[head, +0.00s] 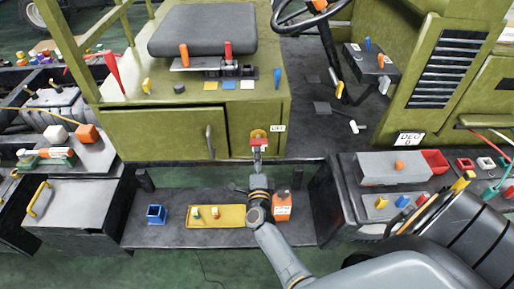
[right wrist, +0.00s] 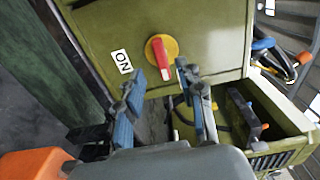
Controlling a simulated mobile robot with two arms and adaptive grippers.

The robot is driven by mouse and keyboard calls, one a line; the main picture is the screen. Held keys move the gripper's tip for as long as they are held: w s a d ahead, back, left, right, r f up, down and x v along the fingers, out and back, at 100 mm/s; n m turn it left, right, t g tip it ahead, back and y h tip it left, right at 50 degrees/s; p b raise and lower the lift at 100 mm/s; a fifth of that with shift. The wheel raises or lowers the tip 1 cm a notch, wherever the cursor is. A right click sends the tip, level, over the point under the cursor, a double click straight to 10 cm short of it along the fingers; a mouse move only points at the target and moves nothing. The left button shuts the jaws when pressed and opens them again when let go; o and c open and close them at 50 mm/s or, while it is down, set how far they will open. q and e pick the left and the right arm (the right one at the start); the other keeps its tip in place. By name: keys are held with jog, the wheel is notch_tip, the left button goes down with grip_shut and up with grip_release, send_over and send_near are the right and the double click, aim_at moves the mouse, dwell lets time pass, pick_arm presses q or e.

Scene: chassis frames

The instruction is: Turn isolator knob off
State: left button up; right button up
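The isolator knob has a red handle (right wrist: 160,58) on a round yellow plate (right wrist: 172,46), mounted on a green panel; in the head view the yellow plate (head: 258,133) is partly covered by the red part. A white ON label (right wrist: 122,61) is beside the knob. My right gripper (right wrist: 163,75) is open, with its two blue-padded fingers apart and their tips close to the red handle, one toward each side. Whether they touch it I cannot tell. In the head view my right gripper (head: 259,148) is at the knob. My left gripper is not in view.
A seat (head: 203,30) and a steering wheel (head: 300,12) are above the panel. Below, a dark shelf holds a blue box (head: 156,214), a yellow tray (head: 236,225) and an orange bottle (head: 282,206) close to my right arm. An open green compartment (right wrist: 290,135) is near the gripper.

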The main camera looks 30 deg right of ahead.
jog(key=shift+v, duration=2.4)
jog(key=s+a+f+n+g+y+b, duration=0.15)
jog(key=s+a+f+n+y, duration=0.3)
jog(key=f, duration=0.55)
jog(key=s+a+f+n+g+y, duration=0.2)
jog(key=s+a+f+n, duration=0.25)
jog(key=f+n, duration=0.4)
jog(key=s+a+f+n+g+y, duration=0.25)
jog(key=s+f+n+y, duration=0.2)
jog(key=f, duration=0.65)
jog(key=s+d+f+n+g, duration=0.1)
jog(key=s+f+n+g, duration=0.1)
jog(key=s, duration=0.7)
jog(key=s+d+f+n+g+h, duration=0.1)
jog(key=s+f+n+g, duration=0.2)
jog(key=s+f, duration=0.4)
jog(key=s+d+f+n+g+b, duration=0.1)
jog(key=s+d+f+n+g, duration=0.1)
jog(key=s, duration=1.1)
notch_tip(320, 180, down, 3)
jog(key=shift+s+f+n+g, duration=0.1)
jog(key=shift+s+n+g, duration=0.1)
jog(key=shift+n+g, duration=0.65)
jog(key=shift+d+t, duration=0.1)
jog(key=shift+t, duration=0.15)
